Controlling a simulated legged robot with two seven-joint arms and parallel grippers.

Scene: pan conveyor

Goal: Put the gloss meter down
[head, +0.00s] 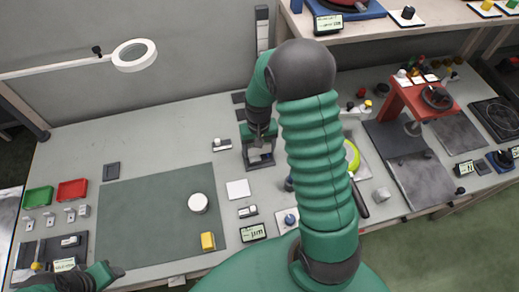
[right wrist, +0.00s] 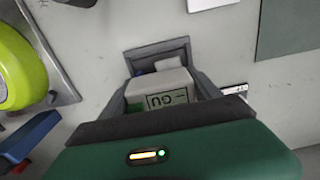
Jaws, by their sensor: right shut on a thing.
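The gloss meter (right wrist: 160,86) is a pale grey box with a small display and a green patch. In the right wrist view it sits between the two dark fingers of my right gripper (right wrist: 163,98), which is shut on it. A dark grey square frame (right wrist: 122,58) lies right beyond the meter; I cannot tell whether they touch. In the head view my right gripper (head: 260,146) points down over this frame (head: 247,164), and the meter is mostly hidden. My left gripper (head: 116,272) shows only partly at the lower left; its opening is unclear.
A dark green mat (head: 135,218) with a white round item (head: 198,203) and a yellow block (head: 208,241) lies to the left. A white square (head: 238,189) lies near the frame. A lime-green pan (head: 352,155) stands to the right. Bare grey table (head: 160,125) lies behind the mat.

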